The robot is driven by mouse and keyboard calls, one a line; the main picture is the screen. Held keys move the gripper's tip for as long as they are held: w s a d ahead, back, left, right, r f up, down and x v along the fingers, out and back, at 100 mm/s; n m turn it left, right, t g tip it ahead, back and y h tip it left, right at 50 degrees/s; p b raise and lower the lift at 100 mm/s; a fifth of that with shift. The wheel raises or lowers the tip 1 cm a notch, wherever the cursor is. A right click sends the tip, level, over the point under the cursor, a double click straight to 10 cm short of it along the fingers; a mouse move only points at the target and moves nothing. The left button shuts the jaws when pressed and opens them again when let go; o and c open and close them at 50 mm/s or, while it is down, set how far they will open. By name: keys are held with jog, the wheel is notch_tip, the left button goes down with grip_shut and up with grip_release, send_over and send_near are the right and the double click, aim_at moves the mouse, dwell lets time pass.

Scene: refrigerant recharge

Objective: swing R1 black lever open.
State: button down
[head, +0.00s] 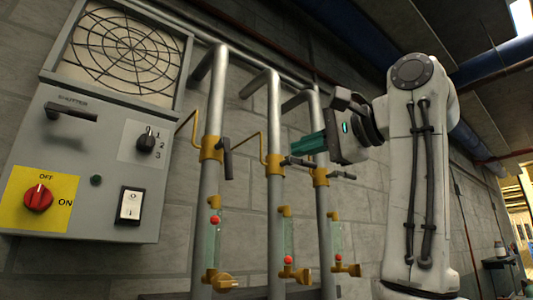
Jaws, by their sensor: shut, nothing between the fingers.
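Three grey vertical pipes stand at the wall, each with a brass valve collar and a dark lever. No R1 label is readable, so I cannot tell which lever is R1. The left black lever (226,158) stands nearly upright along its pipe (208,190). The middle lever (299,162) and the right lever (342,175) stick out sideways, roughly across their pipes. My gripper (300,147) has teal fingers, is shut and empty, and points left. In the picture it overlaps the area just above the middle and right levers; I cannot tell whether it touches anything.
Sight tubes with red balls and brass knobs (224,282) sit low on the pipes. A grey control box (85,150) at left carries a shutter handle, a numbered switch, a red rotary knob (38,198) and a rocker switch. Thin yellow pipes (248,133) run beside the valves.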

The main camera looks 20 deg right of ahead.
aim_at(227, 159)
jog(key=s+a+p+x, duration=0.1)
jog(key=p+x, duration=0.5)
jog(key=x, duration=0.7)
jog(key=shift+s+a+f+n, duration=0.2)
jog(key=shift+a+f+n, duration=0.25)
jog(key=shift+a, duration=0.2)
